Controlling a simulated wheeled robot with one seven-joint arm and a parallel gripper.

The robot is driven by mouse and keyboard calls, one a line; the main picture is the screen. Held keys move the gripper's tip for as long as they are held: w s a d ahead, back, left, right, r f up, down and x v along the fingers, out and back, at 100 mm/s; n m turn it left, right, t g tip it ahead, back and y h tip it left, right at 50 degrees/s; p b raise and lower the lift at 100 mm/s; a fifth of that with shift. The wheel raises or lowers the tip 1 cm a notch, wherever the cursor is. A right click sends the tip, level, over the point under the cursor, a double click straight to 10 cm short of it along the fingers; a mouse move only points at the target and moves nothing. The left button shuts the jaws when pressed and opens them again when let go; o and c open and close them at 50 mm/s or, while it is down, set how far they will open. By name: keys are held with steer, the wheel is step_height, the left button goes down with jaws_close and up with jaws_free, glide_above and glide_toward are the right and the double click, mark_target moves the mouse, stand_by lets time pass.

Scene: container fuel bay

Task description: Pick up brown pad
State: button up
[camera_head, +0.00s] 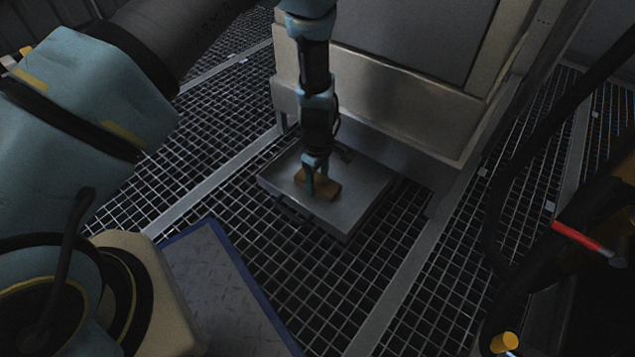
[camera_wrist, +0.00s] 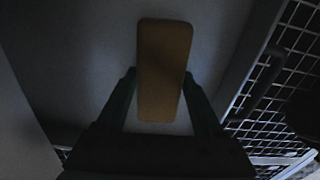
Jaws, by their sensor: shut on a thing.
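The brown pad (camera_head: 328,186) is a small flat block at the middle of a grey metal tray (camera_head: 345,215) in the head view. In the wrist view the brown pad (camera_wrist: 164,60) stands out lengthwise between the fingers. My gripper (camera_head: 317,190) points down over the tray and is shut on the pad, with a finger on each side. It also shows in the wrist view (camera_wrist: 163,100), dark and partly in shadow. I cannot tell whether the pad touches the tray or is slightly above it.
A pale cabinet (camera_head: 385,110) stands right behind the tray. A blue-edged plate (camera_head: 225,290) lies at the lower left. Dark machinery with a red-handled part (camera_head: 580,237) and cables fills the right side.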

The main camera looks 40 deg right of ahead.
steer(key=c, duration=0.4)
